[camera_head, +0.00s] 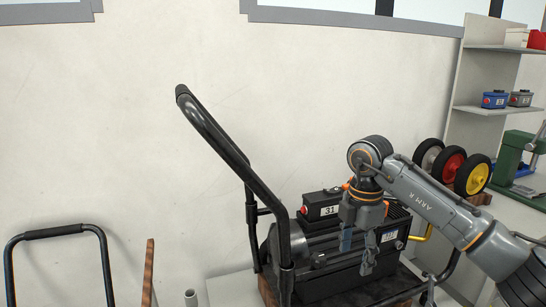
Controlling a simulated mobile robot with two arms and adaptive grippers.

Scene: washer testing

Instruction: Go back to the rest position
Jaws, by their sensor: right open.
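My right gripper (357,252) comes in from the right on the grey arm marked "ARM R". It points down with its two fingers apart and nothing between them. It is in front of a black pressure washer (330,274), which stands on a cart with a tall black handle (236,157). A black box labelled 31 (320,206) sits on top of the washer. The gripper hides part of the washer's body, and I cannot tell whether the fingertips touch it. My left gripper is not in view.
Several wheels (452,167) with grey, red and yellow hubs stand behind my right arm. A shelf (495,110) holds small boxes, and a green press (513,158) is at the far right. Another black handle (58,233) stands at lower left.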

